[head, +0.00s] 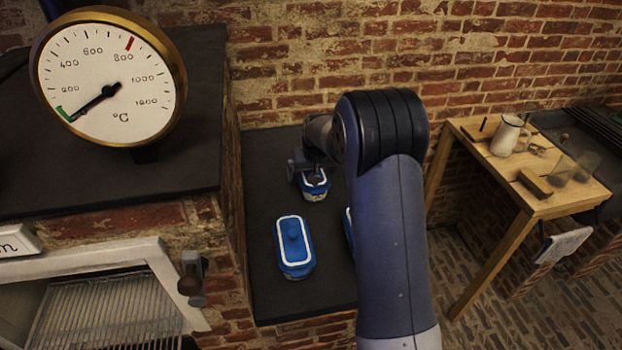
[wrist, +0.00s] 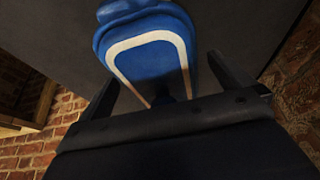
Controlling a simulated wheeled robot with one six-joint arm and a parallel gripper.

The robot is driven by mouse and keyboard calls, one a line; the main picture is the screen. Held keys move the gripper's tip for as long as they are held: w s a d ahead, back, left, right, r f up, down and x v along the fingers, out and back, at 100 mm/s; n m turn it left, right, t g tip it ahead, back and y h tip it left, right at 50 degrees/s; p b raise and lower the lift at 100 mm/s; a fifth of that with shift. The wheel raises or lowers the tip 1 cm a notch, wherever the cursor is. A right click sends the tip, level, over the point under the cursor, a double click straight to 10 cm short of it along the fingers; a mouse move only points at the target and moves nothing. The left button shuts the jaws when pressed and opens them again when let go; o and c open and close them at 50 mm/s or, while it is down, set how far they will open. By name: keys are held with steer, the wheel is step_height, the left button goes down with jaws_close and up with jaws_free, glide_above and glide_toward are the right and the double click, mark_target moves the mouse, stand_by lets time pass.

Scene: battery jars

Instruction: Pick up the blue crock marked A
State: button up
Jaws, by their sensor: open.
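My gripper (head: 304,166) is over a blue crock with a white-edged lid (head: 314,188) at the back of the dark slab. In the wrist view my gripper (wrist: 163,72) is open, with one finger on each side of a blue crock (wrist: 155,55); I cannot tell if the fingers touch it. A second blue crock (head: 295,250) stands nearer the front. A third blue crock (head: 349,227) is mostly hidden behind my arm. No letter A is readable on any crock.
The crocks stand on a dark slab (head: 268,292) against a brick wall. A brick furnace with a large temperature dial (head: 110,85) rises at the left. A wooden table (head: 490,170) with a white jug (head: 506,135) stands at the right.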

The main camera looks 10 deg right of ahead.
steer(key=shift+x, duration=1.4)
steer(key=c, duration=1.5)
steer(key=shift+r, duration=0.1)
